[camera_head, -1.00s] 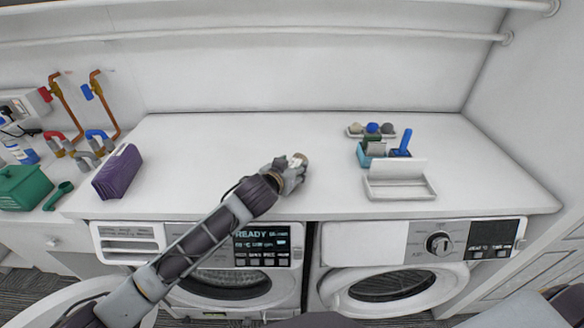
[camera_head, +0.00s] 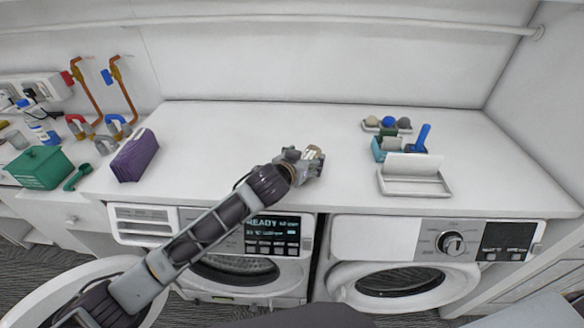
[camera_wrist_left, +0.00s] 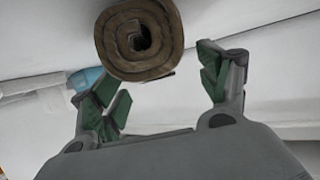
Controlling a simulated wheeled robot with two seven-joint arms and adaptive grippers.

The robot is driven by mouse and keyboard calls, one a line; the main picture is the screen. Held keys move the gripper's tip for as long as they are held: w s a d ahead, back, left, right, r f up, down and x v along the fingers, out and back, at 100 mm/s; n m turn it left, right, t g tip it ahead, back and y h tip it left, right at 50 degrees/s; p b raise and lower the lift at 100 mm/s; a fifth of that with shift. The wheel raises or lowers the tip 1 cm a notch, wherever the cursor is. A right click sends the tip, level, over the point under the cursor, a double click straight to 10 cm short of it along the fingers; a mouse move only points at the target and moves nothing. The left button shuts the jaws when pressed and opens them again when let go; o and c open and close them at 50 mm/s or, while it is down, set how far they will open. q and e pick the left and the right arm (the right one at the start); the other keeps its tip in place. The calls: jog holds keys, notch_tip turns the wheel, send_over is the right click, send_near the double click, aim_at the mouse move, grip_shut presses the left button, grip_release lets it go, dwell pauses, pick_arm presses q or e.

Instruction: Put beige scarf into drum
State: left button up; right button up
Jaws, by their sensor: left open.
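The beige scarf (camera_wrist_left: 138,38) shows end-on as a rolled bundle in the left wrist view, just beyond the fingertips and left of the middle between them. In the head view a small beige patch of it (camera_head: 314,152) shows at the fingers, over the white counter. My left gripper (camera_head: 312,160) is open; its green-padded fingers (camera_wrist_left: 165,85) stand apart and do not close on the roll. The drum (camera_head: 235,266) of the left machine shows partly behind my left arm, with its white door (camera_head: 65,287) swung open to the left. My right gripper is out of view.
The right machine (camera_head: 400,282) has a round dark front. On the counter (camera_head: 240,125) are a purple box (camera_head: 135,156) left, and dryer balls (camera_head: 388,122), a blue brush (camera_head: 422,138) and a white tray (camera_head: 416,190) right. The back middle is clear.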

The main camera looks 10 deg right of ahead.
pick_arm(q)
jog(key=v, duration=1.1)
jog(key=shift+s+b, duration=0.15)
jog(key=shift+b, duration=0.3)
jog(key=shift+a, duration=0.1)
